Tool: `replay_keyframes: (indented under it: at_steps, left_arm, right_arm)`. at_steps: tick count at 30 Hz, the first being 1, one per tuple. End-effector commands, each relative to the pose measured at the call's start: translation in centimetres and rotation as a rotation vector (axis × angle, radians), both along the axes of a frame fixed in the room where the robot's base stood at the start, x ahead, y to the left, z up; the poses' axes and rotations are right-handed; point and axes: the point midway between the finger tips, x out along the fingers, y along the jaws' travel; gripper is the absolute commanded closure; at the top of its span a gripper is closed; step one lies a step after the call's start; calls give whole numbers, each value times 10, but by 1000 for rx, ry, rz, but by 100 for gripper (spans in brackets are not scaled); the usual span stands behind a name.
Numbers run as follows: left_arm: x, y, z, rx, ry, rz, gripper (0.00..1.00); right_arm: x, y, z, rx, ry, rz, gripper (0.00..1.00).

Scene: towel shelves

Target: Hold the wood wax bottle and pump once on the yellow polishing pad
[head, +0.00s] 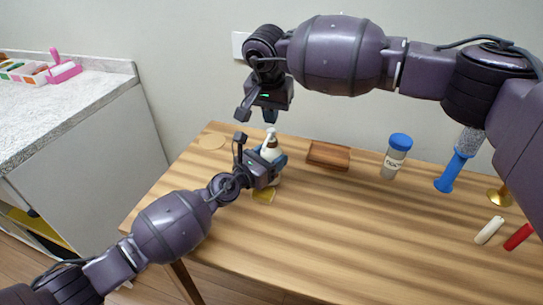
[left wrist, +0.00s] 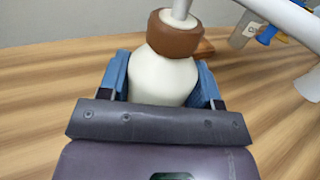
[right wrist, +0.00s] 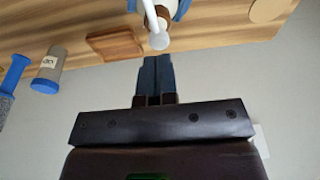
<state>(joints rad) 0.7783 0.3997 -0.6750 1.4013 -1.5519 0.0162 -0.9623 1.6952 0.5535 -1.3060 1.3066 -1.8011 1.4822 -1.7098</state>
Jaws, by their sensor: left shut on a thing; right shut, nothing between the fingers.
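The wood wax bottle is cream with a brown collar and a white pump top (head: 271,137). In the left wrist view its cream body (left wrist: 163,78) stands upright between the blue fingers of my left gripper (left wrist: 162,85), which is shut on it. The yellow polishing pad (head: 264,194) lies on the table, just in front of the bottle and partly hidden by my left gripper (head: 276,163). My right gripper (head: 270,116) is shut and empty, just above the pump top. In the right wrist view its closed fingertips (right wrist: 155,62) are close to the white pump head (right wrist: 158,40); contact cannot be told.
On the wooden table (head: 330,215) are a brown wooden tray (head: 328,157), a grey jar with blue lid (head: 396,158), a blue-handled brush (head: 452,170), a white stick (head: 489,230) and a red one (head: 518,237). A round wooden disc (head: 212,142) lies back left. The front middle is clear.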

Motion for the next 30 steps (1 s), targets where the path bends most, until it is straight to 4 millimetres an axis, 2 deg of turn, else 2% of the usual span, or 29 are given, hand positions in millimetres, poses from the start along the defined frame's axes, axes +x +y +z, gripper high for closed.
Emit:
replay_keyframes:
  at_steps: [30]
  left_arm:
    - [0, 0, 1, -1, -1, 0, 71]
  right_arm:
    - [0, 0, -26, 0, 0, 0, 100]
